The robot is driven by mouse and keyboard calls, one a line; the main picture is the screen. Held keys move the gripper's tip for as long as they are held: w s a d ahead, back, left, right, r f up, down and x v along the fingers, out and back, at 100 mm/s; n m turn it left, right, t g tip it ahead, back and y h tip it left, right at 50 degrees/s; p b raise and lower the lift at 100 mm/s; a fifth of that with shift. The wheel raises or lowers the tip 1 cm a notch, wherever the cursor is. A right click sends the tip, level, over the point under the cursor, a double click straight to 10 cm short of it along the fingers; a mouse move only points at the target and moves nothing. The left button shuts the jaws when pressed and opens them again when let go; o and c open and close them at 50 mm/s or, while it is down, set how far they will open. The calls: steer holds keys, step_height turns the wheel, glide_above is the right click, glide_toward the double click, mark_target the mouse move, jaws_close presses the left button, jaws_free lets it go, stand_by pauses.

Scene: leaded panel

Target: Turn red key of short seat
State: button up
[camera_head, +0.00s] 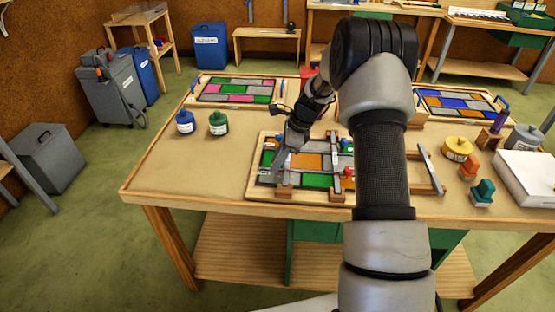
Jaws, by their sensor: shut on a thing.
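The leaded panel (313,181) lies in a wooden frame (325,211) on the table, with orange, green, grey and white panes. A small red piece (348,171) shows at the panel's right part, just left of my arm. I cannot tell whether it is the red key. A small blue piece (346,145) sits behind it. My gripper (281,163) points down over the left part of the panel, left of the red piece. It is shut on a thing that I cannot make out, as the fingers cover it. The short seat cannot be told apart.
My arm hides the panel's right side. A metal bar (431,168) lies to the right. Other coloured panels lie behind (237,90) and right (455,103). The table's left front is clear.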

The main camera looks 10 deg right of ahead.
steer(key=n, duration=0.2)
steer(key=n+g, duration=0.1)
steer(key=n, duration=0.1)
steer(key=n+g, duration=0.1)
steer(key=n, duration=0.1)
steer(key=shift+w+p, duration=0.25)
steer(key=shift+p, duration=0.05)
steer(key=n, duration=0.2)
steer(key=n+g, duration=0.1)
steer(key=n, duration=0.1)
steer(key=shift+w+a+g+h, duration=0.1)
steer(key=shift+g+h, duration=0.2)
steer(key=shift+h, duration=0.1)
steer(key=n+g+h, duration=0.1)
steer(key=n, duration=0.2)
steer(key=shift+w+n, duration=0.1)
steer(key=shift+n, duration=0.3)
steer(key=n, duration=0.1)
steer(key=n+h, duration=0.1)
steer(key=n, duration=0.1)
steer(key=n+g, duration=0.1)
steer(key=n, duration=0.1)
steer(key=shift+a+h+b, duration=0.25)
steer(key=shift+h+b, duration=0.05)
steer(key=shift+h, duration=0.1)
steer(key=n+h, duration=0.1)
steer(key=n, duration=0.4)
steer(key=shift+a+h, duration=0.15)
steer(key=shift+h, duration=0.25)
steer(key=shift+n, duration=0.3)
